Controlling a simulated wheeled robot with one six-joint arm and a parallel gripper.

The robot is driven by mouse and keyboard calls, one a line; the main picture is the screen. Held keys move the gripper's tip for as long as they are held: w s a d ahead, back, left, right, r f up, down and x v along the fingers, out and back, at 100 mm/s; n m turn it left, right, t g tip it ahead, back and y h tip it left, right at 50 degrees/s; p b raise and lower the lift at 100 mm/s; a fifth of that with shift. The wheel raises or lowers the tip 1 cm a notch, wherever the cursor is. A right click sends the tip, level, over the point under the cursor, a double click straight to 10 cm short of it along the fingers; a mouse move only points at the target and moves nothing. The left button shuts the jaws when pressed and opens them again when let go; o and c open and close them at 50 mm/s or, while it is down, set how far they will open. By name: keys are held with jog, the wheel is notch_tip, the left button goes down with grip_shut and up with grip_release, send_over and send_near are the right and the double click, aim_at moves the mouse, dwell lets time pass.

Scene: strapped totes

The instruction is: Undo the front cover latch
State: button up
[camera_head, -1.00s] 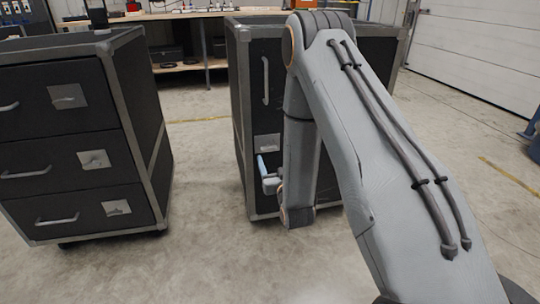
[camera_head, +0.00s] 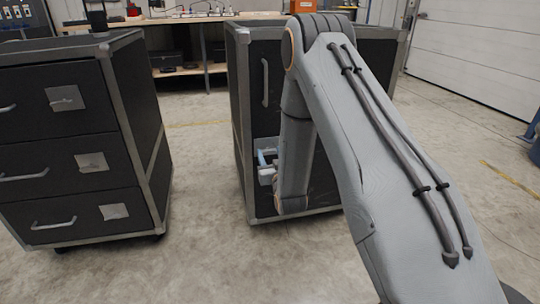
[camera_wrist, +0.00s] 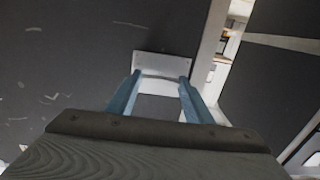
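The front cover of the middle dark cabinet has a pale metal latch plate (camera_head: 266,143) on its left side, below a long vertical handle (camera_head: 265,82). My gripper (camera_head: 267,158) is at this plate, partly hidden behind my own arm. In the wrist view the latch plate (camera_wrist: 165,66) is straight ahead. My two blue fingers (camera_wrist: 158,84) are spread apart, with their tips at the left and right ends of the plate's lower part. I cannot tell whether they touch it. The latch's turning part is not clear.
A dark drawer cabinet (camera_head: 82,140) with several handles and latch plates stands at the left. Bare concrete floor (camera_head: 205,165) lies between the cabinets. A workbench (camera_head: 190,65) stands behind. A white roller door (camera_head: 480,55) is at the right.

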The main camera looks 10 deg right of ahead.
dwell(0.3)
jog(key=n+p, duration=0.2)
jog(key=n, duration=0.2)
jog(key=shift+n+p, duration=0.3)
jog(key=shift+n, duration=0.1)
jog(key=n+p, duration=0.2)
jog(key=n, duration=0.2)
jog(key=shift+n, duration=0.3)
jog(key=shift+n+p, duration=1.55)
jog(key=shift+n, duration=2.65)
jog(key=o, duration=1)
jog(key=shift+o, duration=0.2)
